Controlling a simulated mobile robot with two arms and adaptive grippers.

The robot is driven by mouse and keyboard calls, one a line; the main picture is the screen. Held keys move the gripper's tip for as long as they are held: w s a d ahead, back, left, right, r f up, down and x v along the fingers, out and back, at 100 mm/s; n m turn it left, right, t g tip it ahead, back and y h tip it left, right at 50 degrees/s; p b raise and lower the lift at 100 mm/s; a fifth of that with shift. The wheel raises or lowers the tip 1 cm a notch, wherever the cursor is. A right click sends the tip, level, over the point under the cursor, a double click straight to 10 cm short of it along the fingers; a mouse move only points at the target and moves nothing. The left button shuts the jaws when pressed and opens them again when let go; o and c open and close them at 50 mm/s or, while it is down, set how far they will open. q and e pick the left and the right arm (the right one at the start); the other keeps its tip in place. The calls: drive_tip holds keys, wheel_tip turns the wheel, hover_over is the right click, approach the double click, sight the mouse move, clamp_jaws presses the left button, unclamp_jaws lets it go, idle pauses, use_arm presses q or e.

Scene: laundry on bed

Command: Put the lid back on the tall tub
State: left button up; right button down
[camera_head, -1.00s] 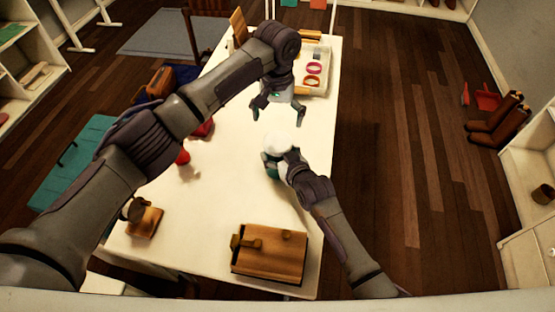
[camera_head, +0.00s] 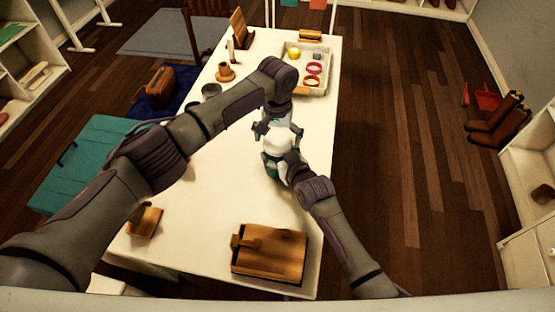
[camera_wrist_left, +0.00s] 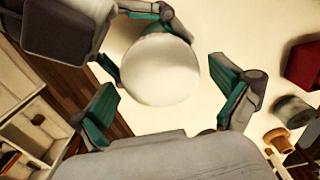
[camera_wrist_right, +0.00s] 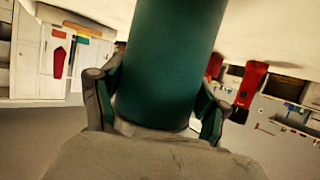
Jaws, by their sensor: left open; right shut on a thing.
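The tall tub (camera_head: 270,167) is a dark teal cylinder near the table's middle right, partly hidden by my arms. It fills the middle of the right wrist view (camera_wrist_right: 168,60). A round, smooth white top (camera_head: 279,142), which looks like the lid, covers its upper end; whether it is fully seated I cannot tell. My right gripper (camera_head: 282,163) is shut on the tub's side. My left gripper (camera_head: 277,130) is open just above the white top. In the left wrist view, the white top (camera_wrist_left: 162,70) lies between its spread fingers, with no clear contact.
A wooden box (camera_head: 270,254) stands at the near table edge. A white tray (camera_head: 322,88) with rings is at the far right. Red (camera_wrist_left: 303,65), grey (camera_wrist_left: 294,111) and wooden (camera_wrist_left: 279,140) items show in the left wrist view. The table's right edge is close to the tub.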

use_arm(q)
drive_tip(key=shift+c, duration=0.3)
drive_tip(key=c, duration=1.1)
drive_tip(key=m, duration=0.5)
drive_tip(key=o, duration=1.2)
drive_tip(key=shift+c, duration=0.2)
drive_tip(key=shift+r, duration=2.25)
